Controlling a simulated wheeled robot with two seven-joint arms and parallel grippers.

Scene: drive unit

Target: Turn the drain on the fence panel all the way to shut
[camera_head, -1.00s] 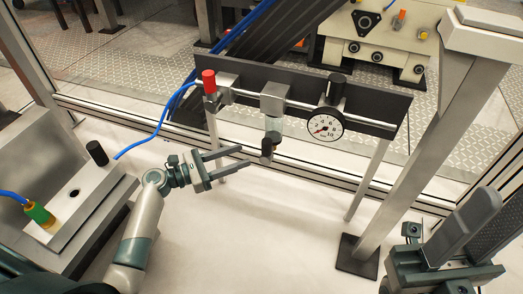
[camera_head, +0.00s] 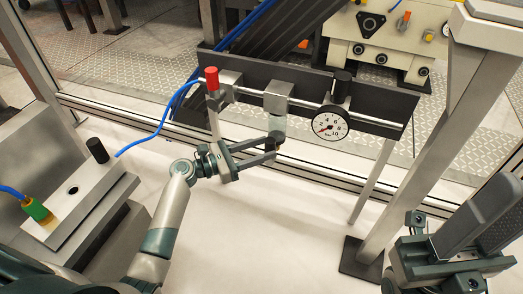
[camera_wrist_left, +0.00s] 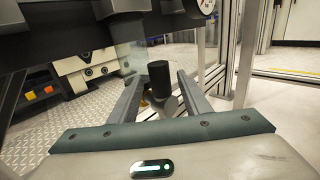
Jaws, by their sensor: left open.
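The drain is a black knob (camera_head: 270,144) at the bottom of the clear bowl (camera_head: 277,124), which hangs under a grey block on the fence panel's dark bar. My left gripper (camera_head: 274,148) is open, with its fingers on either side of the drain. In the left wrist view the black drain knob (camera_wrist_left: 159,76) stands between the tips of the open left gripper (camera_wrist_left: 159,88). I cannot tell whether either finger touches it. My right gripper (camera_head: 468,222) is at the lower right, well away from the panel; its jaw opening is unclear.
A dial gauge (camera_head: 330,123) and black knob (camera_head: 342,85) are right of the bowl. A red knob (camera_head: 212,79) with a blue hose (camera_head: 165,118) is left. A grey post (camera_head: 425,150) stands between the panel and my right arm. The floor below the bowl is clear.

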